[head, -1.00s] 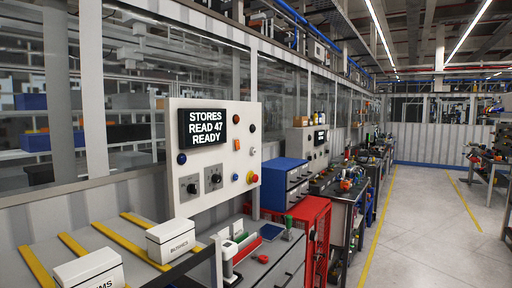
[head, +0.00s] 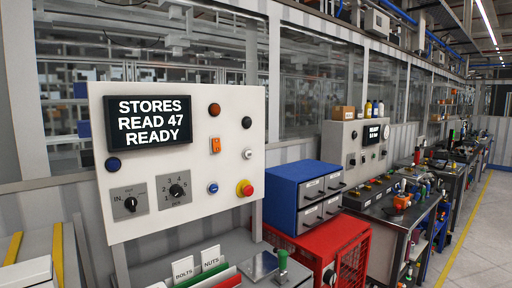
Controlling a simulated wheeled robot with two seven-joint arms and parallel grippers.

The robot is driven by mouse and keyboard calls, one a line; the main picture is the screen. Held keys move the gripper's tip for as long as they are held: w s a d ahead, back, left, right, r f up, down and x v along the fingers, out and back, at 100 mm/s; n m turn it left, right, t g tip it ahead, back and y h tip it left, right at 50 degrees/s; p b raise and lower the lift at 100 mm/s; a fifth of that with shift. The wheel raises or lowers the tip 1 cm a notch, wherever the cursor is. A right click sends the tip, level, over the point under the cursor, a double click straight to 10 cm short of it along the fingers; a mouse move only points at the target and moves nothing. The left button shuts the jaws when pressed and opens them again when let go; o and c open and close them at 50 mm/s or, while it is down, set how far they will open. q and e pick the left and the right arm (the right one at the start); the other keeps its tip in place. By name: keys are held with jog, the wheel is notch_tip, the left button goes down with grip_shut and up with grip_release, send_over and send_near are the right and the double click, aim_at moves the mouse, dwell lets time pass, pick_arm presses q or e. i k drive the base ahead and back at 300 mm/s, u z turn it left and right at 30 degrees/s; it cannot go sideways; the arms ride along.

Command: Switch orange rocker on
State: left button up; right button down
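The orange rocker (head: 215,145) is a small upright switch on a light grey control panel (head: 236,112). It sits right of the black display (head: 147,121), which reads "STORES READ 47 READY". A dark red round lamp or button (head: 214,109) is above the rocker and a blue button (head: 213,188) is below it. Which way the rocker is tipped is too small to tell. Neither of my grippers is in view.
Two rotary knobs (head: 177,191) and a red-and-yellow mushroom button (head: 245,188) are on the same panel. A blue drawer cabinet (head: 282,193) stands on a red cage (head: 345,232) to the right. Bins labelled "BOLTS" and "NUTS" (head: 211,258) stand below. Open floor (head: 480,245) lies far right.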

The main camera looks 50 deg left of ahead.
aim_at(216, 143)
jog(key=i, duration=0.5)
jog(key=u, duration=3.25)
jog(key=i, duration=0.5)
jog(key=u, duration=0.1)
